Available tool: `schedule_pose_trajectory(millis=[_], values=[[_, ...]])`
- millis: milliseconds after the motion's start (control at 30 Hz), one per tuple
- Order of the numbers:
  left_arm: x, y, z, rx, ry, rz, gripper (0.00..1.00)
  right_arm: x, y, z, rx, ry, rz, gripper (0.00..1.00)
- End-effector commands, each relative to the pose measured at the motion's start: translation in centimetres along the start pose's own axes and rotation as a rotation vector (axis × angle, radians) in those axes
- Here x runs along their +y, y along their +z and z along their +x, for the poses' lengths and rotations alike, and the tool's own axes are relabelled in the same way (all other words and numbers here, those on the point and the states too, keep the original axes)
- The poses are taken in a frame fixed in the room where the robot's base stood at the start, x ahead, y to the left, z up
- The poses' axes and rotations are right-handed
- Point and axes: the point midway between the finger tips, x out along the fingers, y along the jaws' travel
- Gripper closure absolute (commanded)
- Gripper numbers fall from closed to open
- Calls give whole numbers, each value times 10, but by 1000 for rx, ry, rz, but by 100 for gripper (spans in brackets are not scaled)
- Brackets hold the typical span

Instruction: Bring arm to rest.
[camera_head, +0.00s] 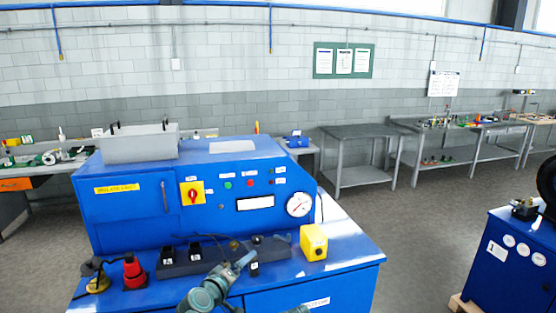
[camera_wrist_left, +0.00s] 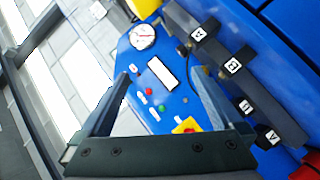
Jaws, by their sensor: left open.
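My left gripper (camera_head: 246,262) is over the front ledge of the blue machine (camera_head: 140,216), near the right part of the black rail (camera_head: 215,261). In the left wrist view the two fingers of this gripper (camera_wrist_left: 161,80) stand apart. Nothing is held between them; the machine's panel shows beyond. Labelled black blocks (camera_head: 195,252) sit along the rail, and several of them (camera_wrist_left: 232,67) show right of the fingers in the left wrist view. My left arm hides part of the ledge. My right gripper is not visible.
A yellow block (camera_head: 313,242) stands on the ledge to the right. A red-topped piece (camera_head: 133,272) and a black and yellow piece (camera_head: 97,278) are at the left. A grey bin (camera_head: 139,142) sits on top of the machine. Another blue cabinet (camera_head: 512,263) stands right, across open floor.

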Motion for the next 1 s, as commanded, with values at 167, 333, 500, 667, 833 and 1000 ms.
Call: schedule_pose_trajectory(millis=[167, 333, 500, 667, 833, 1000], values=[[-55, 78, -20, -389, -217, 287, 0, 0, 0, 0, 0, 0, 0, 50], [-114, 112, -66, -674, -462, 453, 0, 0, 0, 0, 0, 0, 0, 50], [-155, 118, -116, -872, -689, 540, 0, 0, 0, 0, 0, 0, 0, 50], [-172, 142, -139, -995, -799, 610, 0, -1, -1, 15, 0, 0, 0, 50], [-165, 189, -136, -1073, -783, 709, 0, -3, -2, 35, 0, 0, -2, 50], [-160, 232, -138, -1143, -772, 805, 0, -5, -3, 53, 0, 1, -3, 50]])
